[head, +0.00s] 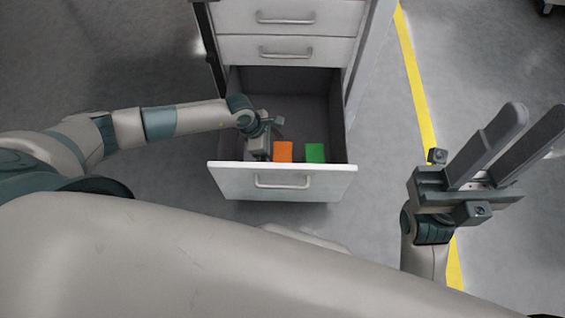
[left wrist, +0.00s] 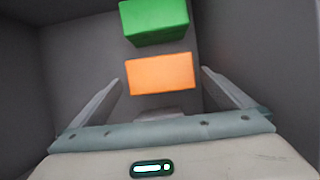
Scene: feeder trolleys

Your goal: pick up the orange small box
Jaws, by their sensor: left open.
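The orange small box (head: 283,152) lies in the open drawer (head: 282,182), near its front panel. In the left wrist view the orange box (left wrist: 160,74) sits between and just beyond the two open fingers of my left gripper (left wrist: 160,88). In the head view my left gripper (head: 262,140) reaches down into the drawer just left of the orange box; its fingers are partly hidden there. My right gripper (head: 502,145) is up at the right, outside the drawer, with its fingers apart and nothing between them.
A green box (head: 315,153) lies to the right of the orange one, with a small gap; it also shows in the left wrist view (left wrist: 155,20). The drawer walls stand close around my left gripper. The cabinet (head: 287,15) has closed drawers above. The drawer's rear is bare.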

